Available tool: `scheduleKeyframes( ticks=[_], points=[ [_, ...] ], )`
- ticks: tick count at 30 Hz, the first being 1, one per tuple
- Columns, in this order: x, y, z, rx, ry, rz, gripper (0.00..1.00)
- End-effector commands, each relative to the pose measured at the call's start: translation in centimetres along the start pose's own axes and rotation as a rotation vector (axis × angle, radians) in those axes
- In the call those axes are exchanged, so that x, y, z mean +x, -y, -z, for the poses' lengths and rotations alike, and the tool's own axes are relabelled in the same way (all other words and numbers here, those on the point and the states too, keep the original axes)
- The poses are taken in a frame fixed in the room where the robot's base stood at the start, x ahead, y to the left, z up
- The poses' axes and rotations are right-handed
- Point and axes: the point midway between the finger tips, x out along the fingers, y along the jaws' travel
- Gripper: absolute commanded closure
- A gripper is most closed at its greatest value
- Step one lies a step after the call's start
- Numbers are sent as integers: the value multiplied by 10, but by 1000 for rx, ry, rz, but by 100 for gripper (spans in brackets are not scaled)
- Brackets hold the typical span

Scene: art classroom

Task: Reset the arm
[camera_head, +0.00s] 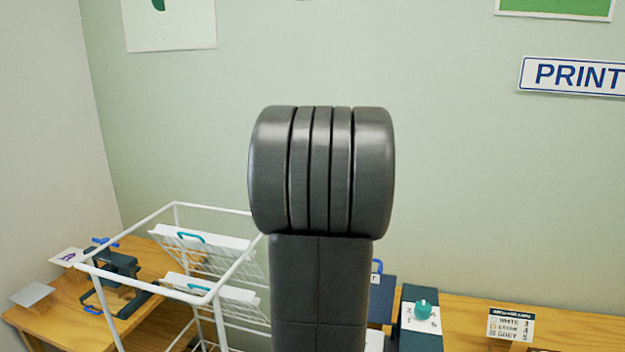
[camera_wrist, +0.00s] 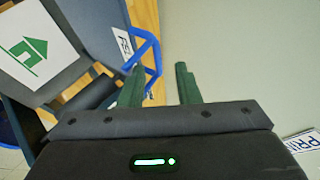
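My arm stands upright in the middle of the head view and hides part of the table and wall behind it. My gripper is not visible in the head view. In the wrist view my gripper (camera_wrist: 160,86) shows two dark green fingers with a clear gap between them.
A dark box with a teal knob (camera_head: 425,308) and a small colour card (camera_head: 510,325) are at right. A PRINT sign (camera_head: 575,76) hangs on the wall.

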Motion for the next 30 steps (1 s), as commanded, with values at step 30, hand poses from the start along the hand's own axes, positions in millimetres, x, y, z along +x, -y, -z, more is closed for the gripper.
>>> scheduleKeyframes(
  ticks=[30],
  points=[
    [32, -2, 0, -2, -2, -6, 70]
  ],
)
